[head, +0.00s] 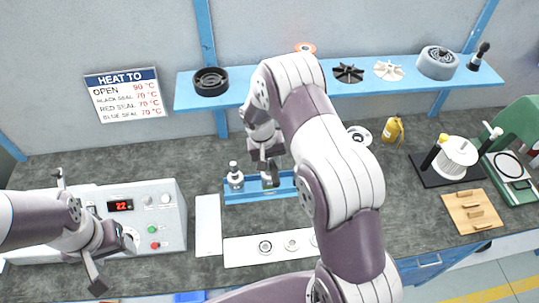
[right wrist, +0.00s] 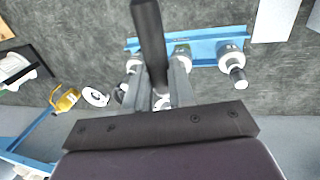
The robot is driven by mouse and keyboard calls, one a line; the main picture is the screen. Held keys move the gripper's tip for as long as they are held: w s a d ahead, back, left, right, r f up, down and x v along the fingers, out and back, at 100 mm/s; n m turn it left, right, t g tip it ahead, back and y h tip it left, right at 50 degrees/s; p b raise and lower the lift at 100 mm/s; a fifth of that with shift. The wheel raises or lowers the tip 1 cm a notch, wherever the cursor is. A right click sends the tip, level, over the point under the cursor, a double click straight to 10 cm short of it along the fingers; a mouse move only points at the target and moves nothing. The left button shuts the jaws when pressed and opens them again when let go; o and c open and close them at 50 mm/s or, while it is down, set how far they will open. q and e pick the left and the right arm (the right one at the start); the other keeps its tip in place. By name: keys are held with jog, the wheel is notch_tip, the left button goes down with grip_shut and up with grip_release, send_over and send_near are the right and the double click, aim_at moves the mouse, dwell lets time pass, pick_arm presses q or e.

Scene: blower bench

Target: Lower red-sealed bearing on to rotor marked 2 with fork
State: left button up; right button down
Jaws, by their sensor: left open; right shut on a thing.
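My right gripper (head: 266,160) is shut on the dark handle of the fork (right wrist: 149,40), above the blue rotor rack (head: 240,198). In the head view my right arm covers the rack's right part. Silver rotors stand upright in the rack: one at the left (head: 235,177), one (head: 268,181) just under the gripper. The right wrist view shows the rack too, with a rotor (right wrist: 232,62) clear of the fingers. Rotor numbers are not readable. A small pale part shows between the fingers; I cannot tell whether it is the red-sealed bearing. My left gripper (head: 115,262) is open and empty.
A heater box (head: 160,218) reading 22 stands by my left gripper. A white mat (head: 240,250) with bearings lies in front of the rack, a bare white plate (head: 208,226) to its left. A yellow bottle (head: 392,130) and green press (head: 520,130) stand right. A blue shelf (head: 240,88) runs behind.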

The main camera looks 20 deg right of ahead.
jog(key=shift+s+r, duration=0.15)
jog(key=shift+s, duration=0.15)
jog(key=shift+w+f+b, duration=0.2)
jog(key=shift+f+b, duration=0.45)
jog(key=shift+f, duration=0.1)
pick_arm(q)
notch_tip(320, 180, down, 4)
jog(key=b, duration=0.3)
jog(key=shift+s+f, duration=0.15)
pick_arm(e)
notch_tip(320, 180, down, 4)
jog(key=shift+r, duration=0.15)
jog(key=shift+s, duration=0.1)
pick_arm(q)
jog(key=shift+f, duration=0.2)
jog(key=shift+f+b, duration=1.05)
jog(key=shift+b, duration=0.3)
pick_arm(e)
jog(key=shift+f, duration=1.3)
